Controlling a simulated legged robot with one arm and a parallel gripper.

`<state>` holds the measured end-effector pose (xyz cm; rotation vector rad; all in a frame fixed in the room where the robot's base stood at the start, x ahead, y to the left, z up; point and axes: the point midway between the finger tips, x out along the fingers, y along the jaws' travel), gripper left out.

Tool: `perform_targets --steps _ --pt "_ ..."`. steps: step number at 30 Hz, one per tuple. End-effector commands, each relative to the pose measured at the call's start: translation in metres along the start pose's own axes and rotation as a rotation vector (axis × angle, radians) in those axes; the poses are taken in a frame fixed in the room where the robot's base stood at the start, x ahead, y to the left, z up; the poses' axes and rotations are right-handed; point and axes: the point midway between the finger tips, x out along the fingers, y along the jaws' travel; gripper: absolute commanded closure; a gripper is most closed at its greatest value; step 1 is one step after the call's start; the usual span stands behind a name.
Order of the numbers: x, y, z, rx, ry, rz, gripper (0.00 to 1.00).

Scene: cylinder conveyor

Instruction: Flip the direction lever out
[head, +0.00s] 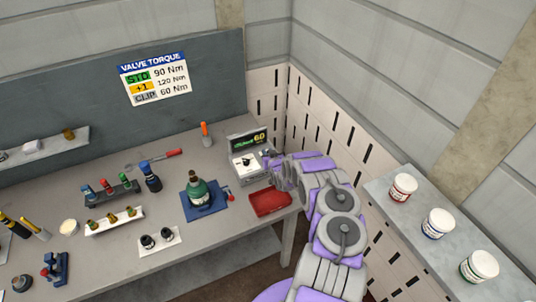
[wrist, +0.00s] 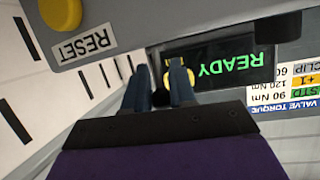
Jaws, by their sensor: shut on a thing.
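The tester box (head: 245,168) stands at the back right of the bench, with a lit screen (head: 249,141). My gripper (head: 268,156) reaches its right side. In the wrist view the gripper (wrist: 160,78) has both dark fingers close together beside the upside-down READY screen (wrist: 218,64). The lever's exact angle cannot be told.
A yellow button (wrist: 60,12) labelled RESET is on the grey panel in the wrist view. A red tray (head: 270,203) lies just in front of the tester box. A slotted wall stands close behind.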

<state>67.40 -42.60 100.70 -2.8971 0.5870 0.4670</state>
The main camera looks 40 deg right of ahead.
Motion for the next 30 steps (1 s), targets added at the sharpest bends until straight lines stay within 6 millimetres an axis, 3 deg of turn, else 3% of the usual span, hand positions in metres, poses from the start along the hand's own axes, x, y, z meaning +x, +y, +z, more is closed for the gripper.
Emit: perform_targets --steps 1,2,8,20,30 --pt "-0.001 0.001 0.005 0.003 -0.011 0.003 1.0" --pt "-0.001 0.001 0.006 0.003 -0.011 0.003 0.74" --pt "-0.001 0.001 0.004 0.002 -0.007 0.002 0.55" --pt "-0.007 -0.002 0.002 -0.002 -0.004 0.0 0.55" --pt "-0.038 -0.001 0.002 -0.003 -0.006 0.001 0.55"
